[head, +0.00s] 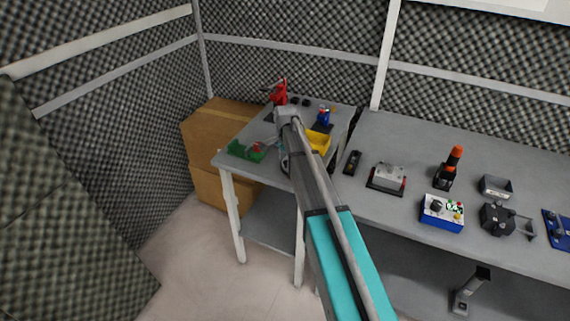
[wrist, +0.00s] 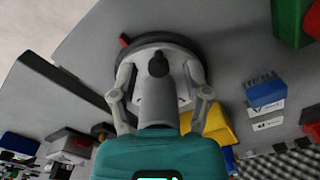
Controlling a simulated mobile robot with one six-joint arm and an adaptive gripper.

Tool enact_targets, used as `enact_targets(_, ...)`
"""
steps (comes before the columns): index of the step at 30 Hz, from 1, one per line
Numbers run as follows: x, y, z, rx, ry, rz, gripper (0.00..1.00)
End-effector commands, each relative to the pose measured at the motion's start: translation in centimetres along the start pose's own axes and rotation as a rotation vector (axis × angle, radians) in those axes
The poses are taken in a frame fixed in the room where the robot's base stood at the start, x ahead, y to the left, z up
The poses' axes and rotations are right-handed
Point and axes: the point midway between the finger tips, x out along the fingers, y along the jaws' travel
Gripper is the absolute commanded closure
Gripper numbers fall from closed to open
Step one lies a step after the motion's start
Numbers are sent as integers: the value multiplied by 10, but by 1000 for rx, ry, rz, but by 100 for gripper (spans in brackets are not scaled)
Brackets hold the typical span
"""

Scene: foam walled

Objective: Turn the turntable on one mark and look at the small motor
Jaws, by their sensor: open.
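The turntable shows in the wrist view as a round pale disc (wrist: 178,60) with a dark rim, a small red block (wrist: 124,40) at its edge and a dark round knob or peg at its middle. My gripper (wrist: 159,70) is open, with its two grey fingers apart on either side of the disc's middle. I cannot tell whether they touch it. A grey cylinder between the fingers hides part of the disc. In the head view my arm covers most of the turntable's area. I cannot pick out the small motor with certainty.
A yellow bin (head: 319,142) stands just right of my arm, a green bin (head: 246,150) to the left and a red device (head: 280,92) behind. A grey fixture (head: 388,178) and blue control box (head: 442,212) stand on the right bench. Cardboard boxes (head: 215,125) stand by the foam wall.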

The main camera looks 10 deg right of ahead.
Motion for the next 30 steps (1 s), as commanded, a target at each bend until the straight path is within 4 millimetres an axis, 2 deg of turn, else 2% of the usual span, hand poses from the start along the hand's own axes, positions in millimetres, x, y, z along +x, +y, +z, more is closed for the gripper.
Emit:
enact_targets(14, 3, 0, 0, 0, 0, 0, 40)
enact_targets(21, 3, 0, 0, 0, 0, 0, 85)
enact_targets(24, 4, 0, 0, 0, 0, 0, 100)
enact_targets(30, 4, -1, 2, -1, -1, 0, 100)
